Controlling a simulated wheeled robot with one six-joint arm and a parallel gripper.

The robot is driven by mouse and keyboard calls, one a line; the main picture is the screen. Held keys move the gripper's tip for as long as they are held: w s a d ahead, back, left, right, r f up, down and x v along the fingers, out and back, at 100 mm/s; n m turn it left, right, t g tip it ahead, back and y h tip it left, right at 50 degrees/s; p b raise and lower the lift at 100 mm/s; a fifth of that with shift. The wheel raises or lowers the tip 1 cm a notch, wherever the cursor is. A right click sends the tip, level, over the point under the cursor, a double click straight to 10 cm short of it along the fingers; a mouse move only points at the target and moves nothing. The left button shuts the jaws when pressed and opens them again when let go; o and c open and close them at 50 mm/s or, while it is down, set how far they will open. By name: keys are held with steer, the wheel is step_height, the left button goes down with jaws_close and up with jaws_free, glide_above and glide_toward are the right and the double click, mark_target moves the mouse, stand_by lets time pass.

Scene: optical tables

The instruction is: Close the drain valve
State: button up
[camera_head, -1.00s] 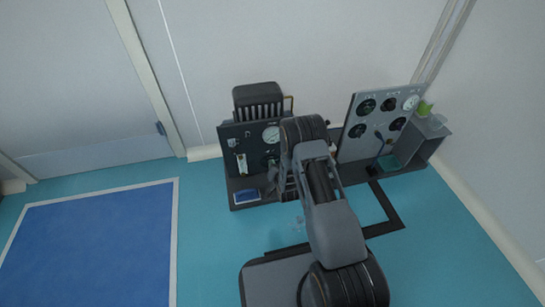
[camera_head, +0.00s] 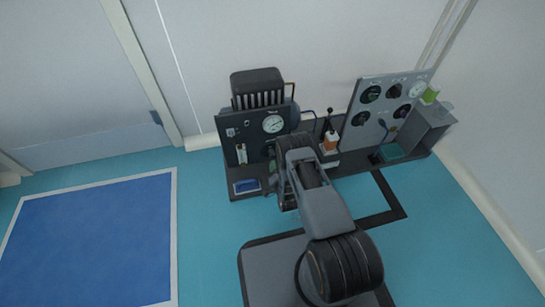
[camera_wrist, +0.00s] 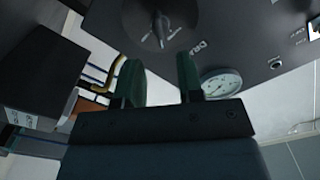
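In the picture the knob lies just beyond the fingertips, about in line with the gap. Contact does not show.
A white gauge (camera_wrist: 221,83) is right of the fingers; it also shows in the head view (camera_head: 273,124). A brass pipe (camera_wrist: 98,78) is at left. Open floor is at left.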

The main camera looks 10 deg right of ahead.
mark_target(273, 155)
steer(key=shift+w+b, duration=1.2)
steer(key=shift+w, duration=2.4)
jaws_close()
